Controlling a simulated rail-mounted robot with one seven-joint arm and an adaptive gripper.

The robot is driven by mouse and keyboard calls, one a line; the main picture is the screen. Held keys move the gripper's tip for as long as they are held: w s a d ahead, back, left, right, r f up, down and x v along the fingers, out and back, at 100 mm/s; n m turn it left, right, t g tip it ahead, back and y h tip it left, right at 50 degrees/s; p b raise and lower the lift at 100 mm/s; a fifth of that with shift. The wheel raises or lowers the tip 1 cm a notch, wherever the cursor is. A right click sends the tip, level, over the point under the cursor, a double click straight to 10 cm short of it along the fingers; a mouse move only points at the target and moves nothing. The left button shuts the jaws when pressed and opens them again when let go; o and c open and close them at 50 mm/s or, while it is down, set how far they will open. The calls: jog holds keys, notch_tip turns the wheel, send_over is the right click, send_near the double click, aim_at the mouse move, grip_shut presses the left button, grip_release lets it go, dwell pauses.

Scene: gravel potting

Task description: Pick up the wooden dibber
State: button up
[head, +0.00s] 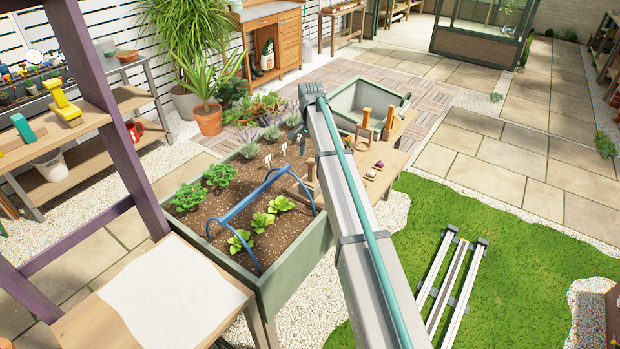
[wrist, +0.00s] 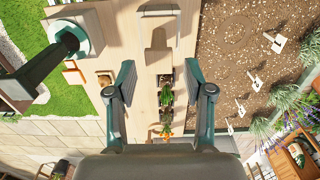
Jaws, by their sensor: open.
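In the wrist view my gripper (wrist: 159,68) is open, its two dark green fingers spread above a pale wooden tabletop (wrist: 130,25). A narrow row of dark cells (wrist: 165,97) with green pieces and an orange tip lies between the fingers. I cannot make out the wooden dibber for certain. In the head view two upright orange-brown wooden pieces (head: 366,117) and (head: 389,118) stand at the far end of the side table (head: 388,181); either may be the dibber.
A soil-filled planter (head: 285,283) with seedlings and a blue hoop borders the table; it also shows in the wrist view with white labels (wrist: 235,60). A grey-green tub (head: 345,100) stands behind. A dark green post with a round base (wrist: 90,38) is at left.

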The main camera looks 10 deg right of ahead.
aim_at(312, 170)
jog(key=shift+w+d+f+p, duration=0.1)
jog(key=shift+f+p, duration=0.6)
jog(key=shift+f, duration=1.4)
jog(key=shift+d+f+p, duration=0.1)
jog(key=shift+f+p, duration=0.55)
jog(key=shift+f, duration=1.4)
grip_shut()
